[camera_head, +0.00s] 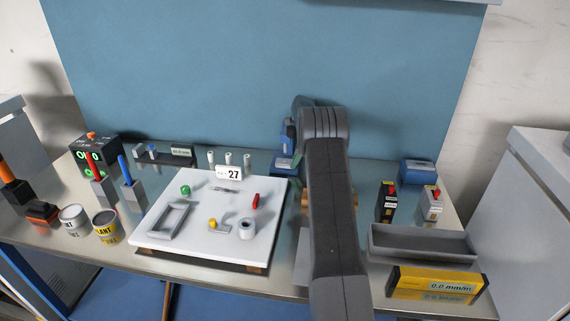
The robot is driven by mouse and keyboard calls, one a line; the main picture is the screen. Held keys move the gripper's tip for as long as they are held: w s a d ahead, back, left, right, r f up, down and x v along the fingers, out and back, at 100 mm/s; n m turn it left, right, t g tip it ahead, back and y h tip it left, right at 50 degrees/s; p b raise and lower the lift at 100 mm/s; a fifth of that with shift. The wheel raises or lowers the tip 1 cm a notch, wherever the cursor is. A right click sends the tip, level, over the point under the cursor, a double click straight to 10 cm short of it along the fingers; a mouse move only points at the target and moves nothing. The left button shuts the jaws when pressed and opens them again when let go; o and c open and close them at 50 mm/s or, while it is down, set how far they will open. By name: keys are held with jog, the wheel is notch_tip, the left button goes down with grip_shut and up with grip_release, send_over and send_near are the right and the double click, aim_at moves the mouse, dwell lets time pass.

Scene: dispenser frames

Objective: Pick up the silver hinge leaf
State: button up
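A white board (185,249) on the metal bench carries several small parts. A small flat silver piece (223,189) lies near its back middle, and a flat grey plate (222,229) lies near its front middle, beside a small yellow part (212,223). Either could be the silver hinge leaf; they are too small to tell. My dark grey arm rises in front of the bench, right of the board. My gripper does not show; the arm hides whatever is behind it. Nothing visible is touching the parts on the board.
The board also holds a grey rectangular frame (155,233), a green part (185,190), a red part (255,201) and a grey ring (246,230). Cans (106,227) stand left; a grey tray (385,250) and yellow gauge (409,287) stand right.

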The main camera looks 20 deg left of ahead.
jog(key=c, duration=0.5)
jog(key=shift+c, duration=0.2)
